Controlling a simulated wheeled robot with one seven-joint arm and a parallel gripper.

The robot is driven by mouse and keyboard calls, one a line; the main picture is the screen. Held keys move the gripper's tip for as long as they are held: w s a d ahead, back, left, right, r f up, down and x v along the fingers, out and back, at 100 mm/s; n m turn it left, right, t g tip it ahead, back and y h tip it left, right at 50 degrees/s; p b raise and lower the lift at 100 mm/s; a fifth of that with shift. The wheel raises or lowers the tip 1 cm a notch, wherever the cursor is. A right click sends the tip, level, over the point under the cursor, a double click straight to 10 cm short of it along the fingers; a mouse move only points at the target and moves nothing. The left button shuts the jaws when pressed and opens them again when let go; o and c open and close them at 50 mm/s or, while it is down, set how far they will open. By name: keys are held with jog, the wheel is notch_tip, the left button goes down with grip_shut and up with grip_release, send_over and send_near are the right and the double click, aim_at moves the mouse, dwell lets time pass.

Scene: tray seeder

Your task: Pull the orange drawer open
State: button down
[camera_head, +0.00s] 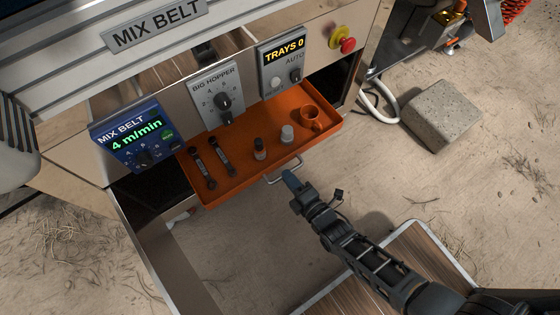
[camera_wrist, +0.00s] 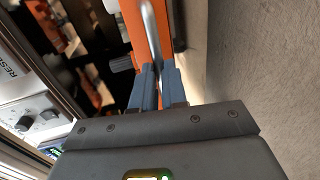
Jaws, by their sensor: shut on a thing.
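The orange drawer (camera_head: 240,180) stands pulled out below the control panels, its inside in plain view. It holds two dark wrench-like tools (camera_head: 203,168), a small dark bottle (camera_head: 259,149), a whitish bottle (camera_head: 287,133) and an orange mug (camera_head: 312,119). A metal bar handle (camera_head: 284,171) is on its front. My gripper (camera_head: 292,180) is at this handle, with its blue fingers shut on it. In the wrist view, my gripper (camera_wrist: 157,85) has the handle (camera_wrist: 150,35) between its fingers, in front of the orange drawer front (camera_wrist: 138,30).
Above the drawer are the blue mix belt panel (camera_head: 137,135), the big hopper panel (camera_head: 217,97), the trays panel (camera_head: 283,63) and a red stop button (camera_head: 347,45). A concrete block (camera_head: 440,115) stands on the sandy ground at the right. The ground before the drawer is mostly bare.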

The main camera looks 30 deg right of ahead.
jog(key=f+v, duration=0.1)
jog(key=v, duration=0.6)
jog(key=shift+s+f, duration=0.3)
jog(key=c, duration=1.2)
grip_release()
jog(key=shift+o, duration=0.2)
jog(key=p+v, duration=0.2)
jog(key=v, duration=0.5)
jog(key=shift+s, duration=0.35)
jog(key=shift+r, duration=0.2)
